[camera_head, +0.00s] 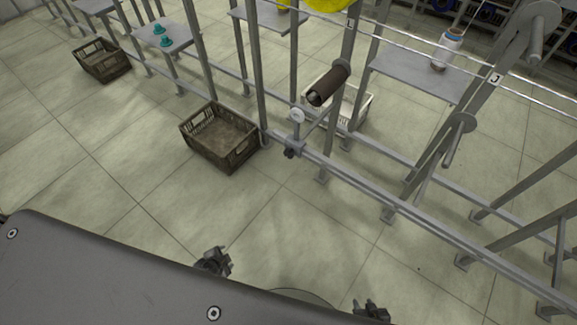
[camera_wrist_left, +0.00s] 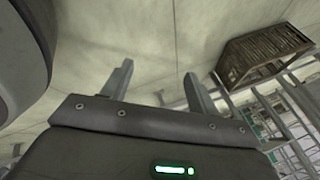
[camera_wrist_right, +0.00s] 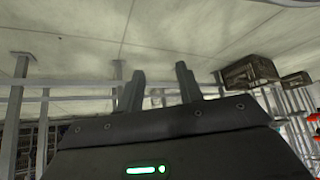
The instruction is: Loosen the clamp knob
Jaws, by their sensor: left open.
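The clamp knob (camera_head: 290,153) is a small dark knob on a grey clamp block (camera_head: 296,143) on the lower rail of the frame. A round pale dial (camera_head: 297,115) stands above the block on a short stem. A brown bobbin (camera_head: 328,87) sits on an arm above and to the right. My left gripper (camera_head: 215,262) is low in the head view, well short of the knob; its fingers are apart and empty in the left wrist view (camera_wrist_left: 160,82). My right gripper (camera_head: 371,312) is at the bottom edge; its fingers are apart and empty in the right wrist view (camera_wrist_right: 160,82).
A brown crate (camera_head: 222,150) stands on the floor left of the clamp, and a white crate (camera_head: 352,108) behind the bobbin. Another brown crate (camera_head: 102,62) is at the far left. Grey posts and rails run across the back. The tiled floor before the clamp is clear.

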